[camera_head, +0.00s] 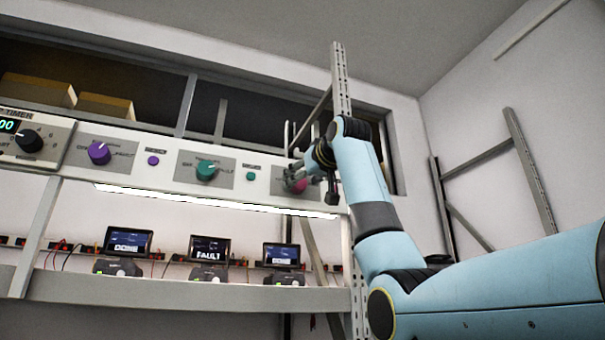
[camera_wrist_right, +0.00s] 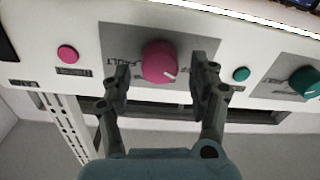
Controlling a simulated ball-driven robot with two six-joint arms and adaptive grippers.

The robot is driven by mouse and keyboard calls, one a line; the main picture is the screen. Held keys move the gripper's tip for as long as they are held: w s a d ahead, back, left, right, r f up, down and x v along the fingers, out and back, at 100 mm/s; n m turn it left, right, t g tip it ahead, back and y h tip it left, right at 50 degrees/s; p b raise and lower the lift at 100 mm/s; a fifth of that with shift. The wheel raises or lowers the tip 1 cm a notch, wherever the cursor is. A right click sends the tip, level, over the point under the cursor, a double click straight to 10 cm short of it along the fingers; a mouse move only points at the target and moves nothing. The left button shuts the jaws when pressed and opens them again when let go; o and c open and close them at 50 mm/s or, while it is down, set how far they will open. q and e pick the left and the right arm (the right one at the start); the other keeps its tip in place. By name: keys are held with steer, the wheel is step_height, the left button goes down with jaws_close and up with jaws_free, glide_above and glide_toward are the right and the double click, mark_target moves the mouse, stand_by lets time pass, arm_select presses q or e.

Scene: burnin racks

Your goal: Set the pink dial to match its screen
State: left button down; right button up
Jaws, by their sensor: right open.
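The pink dial (camera_wrist_right: 158,60) sits on a grey plate on the white panel. In the right wrist view, which is upside down, its white pointer mark faces the lower right. My right gripper (camera_wrist_right: 161,82) is open, with one finger on each side of the dial and gaps between. In the head view the gripper (camera_head: 309,176) partly covers the pink dial (camera_head: 299,185). The right-hand screen (camera_head: 282,254), below the pink dial, shows small text that seems to read DONE. My left gripper is in neither view.
The panel also holds a teal dial (camera_head: 206,170), a purple dial (camera_head: 99,153) and a black timer knob (camera_head: 29,141). A pink button (camera_wrist_right: 67,53) and a teal button (camera_wrist_right: 240,74) flank the pink dial. Other screens read DONE (camera_head: 128,241) and FAULT (camera_head: 209,250).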

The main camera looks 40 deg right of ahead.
steer(key=shift+w+d, duration=0.1)
steer(key=shift+w, duration=0.1)
steer(key=shift+c, duration=0.3)
steer(key=c, duration=1.1)
